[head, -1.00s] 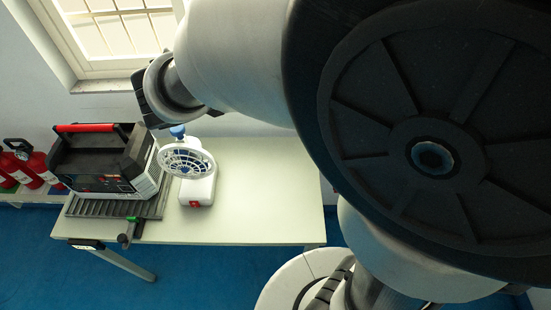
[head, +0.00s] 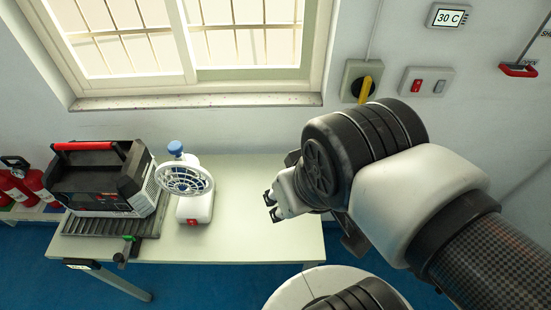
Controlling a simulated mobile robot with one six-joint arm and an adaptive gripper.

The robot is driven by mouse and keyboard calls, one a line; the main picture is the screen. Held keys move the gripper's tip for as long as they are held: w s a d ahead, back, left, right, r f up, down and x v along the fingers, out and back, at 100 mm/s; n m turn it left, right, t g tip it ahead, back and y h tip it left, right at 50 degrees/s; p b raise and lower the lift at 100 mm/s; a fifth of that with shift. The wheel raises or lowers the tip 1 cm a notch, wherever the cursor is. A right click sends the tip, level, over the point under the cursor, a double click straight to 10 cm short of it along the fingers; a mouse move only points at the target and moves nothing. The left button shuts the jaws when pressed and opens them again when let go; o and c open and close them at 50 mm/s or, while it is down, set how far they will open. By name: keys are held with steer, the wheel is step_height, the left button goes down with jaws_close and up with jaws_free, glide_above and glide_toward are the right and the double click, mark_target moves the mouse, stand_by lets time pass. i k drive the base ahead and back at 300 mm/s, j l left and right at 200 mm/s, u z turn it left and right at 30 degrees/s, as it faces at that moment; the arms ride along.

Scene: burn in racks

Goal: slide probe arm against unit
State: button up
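The unit (head: 97,178) is a black and grey box with a red top handle, standing on a ribbed dark tray (head: 105,224) at the left of the table. A small dark arm with a green tip (head: 126,247) sticks out at the tray's front edge near its right end; it looks like the probe arm, but its details are too small to tell. My gripper (head: 269,206) is at the table's right end, well right of the unit and fan, pointing left. Its fingertips appear apart with nothing between them.
A white fan (head: 186,180) with a blue knob and red switch stands right of the unit. The pale table (head: 250,235) is clear between fan and gripper. Fire extinguishers (head: 37,185) stand at far left. A yellow-handled wall switch (head: 365,88) is above my arm.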

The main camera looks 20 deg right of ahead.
mark_target(122, 259)
steer(key=u, duration=1.45)
steer(key=i+j+u, duration=0.15)
steer(key=i+j, duration=0.35)
steer(key=i, duration=0.05)
